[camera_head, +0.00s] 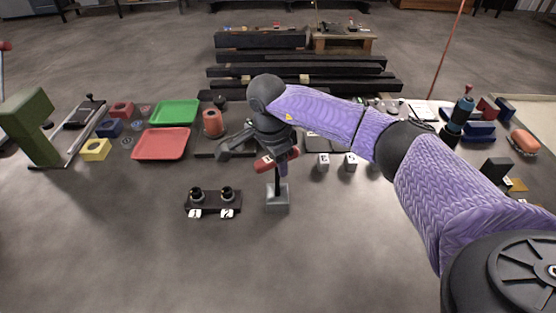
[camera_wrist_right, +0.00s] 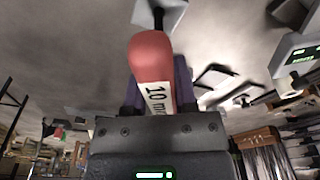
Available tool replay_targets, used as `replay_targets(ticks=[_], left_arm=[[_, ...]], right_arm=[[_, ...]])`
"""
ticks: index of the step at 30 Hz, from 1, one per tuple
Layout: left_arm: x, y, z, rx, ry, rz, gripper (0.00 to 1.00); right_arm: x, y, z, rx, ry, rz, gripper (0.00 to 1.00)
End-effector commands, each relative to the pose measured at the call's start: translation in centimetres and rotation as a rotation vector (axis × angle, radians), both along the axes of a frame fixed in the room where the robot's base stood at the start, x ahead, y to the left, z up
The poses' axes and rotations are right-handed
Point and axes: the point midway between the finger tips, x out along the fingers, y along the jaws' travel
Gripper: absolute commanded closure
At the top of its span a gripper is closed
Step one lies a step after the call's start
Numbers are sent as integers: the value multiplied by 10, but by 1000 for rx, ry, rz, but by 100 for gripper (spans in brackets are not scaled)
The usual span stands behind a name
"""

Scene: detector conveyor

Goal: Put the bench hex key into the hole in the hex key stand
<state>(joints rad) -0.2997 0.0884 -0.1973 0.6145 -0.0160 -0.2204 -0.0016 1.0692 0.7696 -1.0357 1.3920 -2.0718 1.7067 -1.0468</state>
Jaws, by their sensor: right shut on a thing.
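The hex key's red T-shaped handle (camera_head: 266,162) is held by my right gripper (camera_head: 283,165), which is shut on it above the table. Its dark shaft points down to the small grey block of the hex key stand (camera_head: 278,197). The shaft's lower end meets the top of the stand in the head view; I cannot tell whether it is in the hole. In the right wrist view the red handle (camera_wrist_right: 152,58) carries a "10 mm" label between the purple fingers, and part of the pale stand (camera_wrist_right: 146,14) shows beyond it. My left gripper is not in view.
A dark holder (camera_head: 213,205) with two fittings labelled 1 and 2 stands left of the stand. Red (camera_head: 161,144) and green (camera_head: 175,112) trays lie behind, to the left. White labelled cubes (camera_head: 350,162) are at the right. The front table is clear.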

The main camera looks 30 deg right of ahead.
Motion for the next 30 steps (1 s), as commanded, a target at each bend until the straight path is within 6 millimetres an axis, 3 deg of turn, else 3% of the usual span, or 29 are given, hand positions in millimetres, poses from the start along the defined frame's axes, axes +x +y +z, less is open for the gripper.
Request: replay_targets(ticks=[30], left_arm=[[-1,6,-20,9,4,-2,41]], right_arm=[[0,0,-26,0,0,0,100]])
